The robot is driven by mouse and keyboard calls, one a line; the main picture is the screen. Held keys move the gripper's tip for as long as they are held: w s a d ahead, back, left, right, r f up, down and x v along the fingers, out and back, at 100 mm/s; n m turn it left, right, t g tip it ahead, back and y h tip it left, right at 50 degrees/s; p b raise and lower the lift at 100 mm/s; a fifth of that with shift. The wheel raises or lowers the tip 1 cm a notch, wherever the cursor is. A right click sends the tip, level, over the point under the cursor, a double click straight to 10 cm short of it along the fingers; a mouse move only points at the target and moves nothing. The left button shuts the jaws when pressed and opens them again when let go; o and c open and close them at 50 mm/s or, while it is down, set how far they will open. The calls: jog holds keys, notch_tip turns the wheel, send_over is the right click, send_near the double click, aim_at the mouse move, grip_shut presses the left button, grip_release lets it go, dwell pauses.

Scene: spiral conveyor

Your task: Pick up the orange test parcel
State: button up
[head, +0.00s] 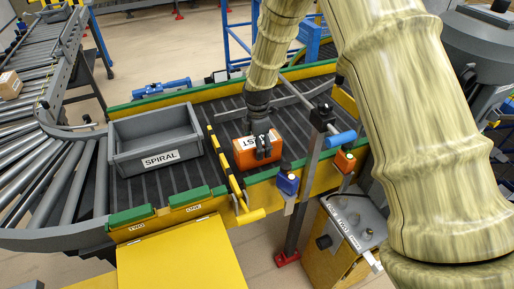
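The orange test parcel (243,160) sits on the dark conveyor bed, right of the striped yellow-and-black bar. It has a white label on top with partly covered black letters. My gripper (263,149) reaches down from above, its dark fingers at the parcel's right part and overlapping it in the head view. Part of the label and top is hidden behind the fingers. The view is too small to tell whether the fingers are closed on the parcel or only around it.
A grey tote marked SPIRAL (126,160) stands on the bed to the left. The striped bar (226,160) lies between tote and parcel. A post with a blue-ended lever (340,138) stands close on the right. Yellow side rails with green edging border the bed. A control box (352,222) stands in front.

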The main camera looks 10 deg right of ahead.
jog(key=shift+f, duration=0.95)
jog(key=c, duration=1.4)
jog(key=shift+r, duration=0.15)
notch_tip(320, 180, up, 10)
jog(key=b, duration=0.2)
jog(key=shift+b, duration=0.3)
